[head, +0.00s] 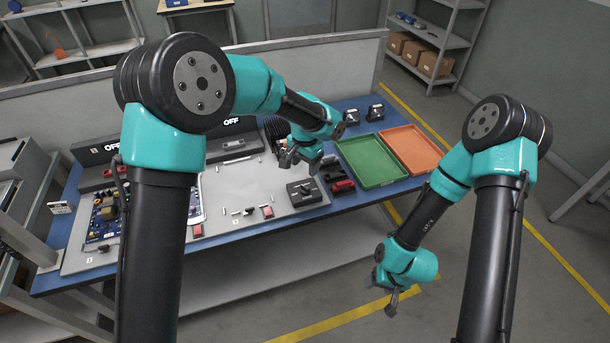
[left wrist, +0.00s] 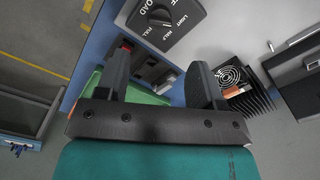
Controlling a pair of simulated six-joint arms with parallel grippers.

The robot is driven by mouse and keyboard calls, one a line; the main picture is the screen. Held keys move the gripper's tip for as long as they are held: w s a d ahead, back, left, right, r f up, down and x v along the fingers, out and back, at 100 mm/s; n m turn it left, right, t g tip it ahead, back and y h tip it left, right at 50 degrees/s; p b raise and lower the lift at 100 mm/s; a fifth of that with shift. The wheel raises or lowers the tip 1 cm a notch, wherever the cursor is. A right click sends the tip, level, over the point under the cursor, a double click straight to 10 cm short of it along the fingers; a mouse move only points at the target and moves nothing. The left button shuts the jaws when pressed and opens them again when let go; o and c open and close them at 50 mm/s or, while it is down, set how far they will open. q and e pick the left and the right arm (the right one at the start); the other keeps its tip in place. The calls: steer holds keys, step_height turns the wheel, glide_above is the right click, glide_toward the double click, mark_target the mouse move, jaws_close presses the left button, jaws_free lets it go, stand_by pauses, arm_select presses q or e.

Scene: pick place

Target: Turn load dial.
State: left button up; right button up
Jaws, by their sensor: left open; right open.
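The load dial is a dark round knob (left wrist: 158,13) on a dark box lettered LOAD, LIGHT, HALF and FULL, at the top of the left wrist view, partly cut off. Which mark it points to is unclear. In the head view a small dark box (head: 304,193) on the grey mat's right part looks like this dial box. My left gripper (head: 301,163) hangs above and behind it, open, with nothing between the fingers; in the left wrist view its two fingers (left wrist: 161,62) stand apart, clear of the dial. My right gripper (head: 391,302) is open and empty, off the bench's front side.
A green tray (head: 372,161) and an orange tray (head: 411,149) lie right of the grey mat (head: 238,190). A black finned heat sink with a fan (left wrist: 240,88) stands near the left gripper. A circuit board (head: 101,220) and boxes marked OFF are at the left.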

arm_select(q)
step_height(320, 180, up, 8)
steer(key=shift+r, duration=0.15)
stand_by(0.5)
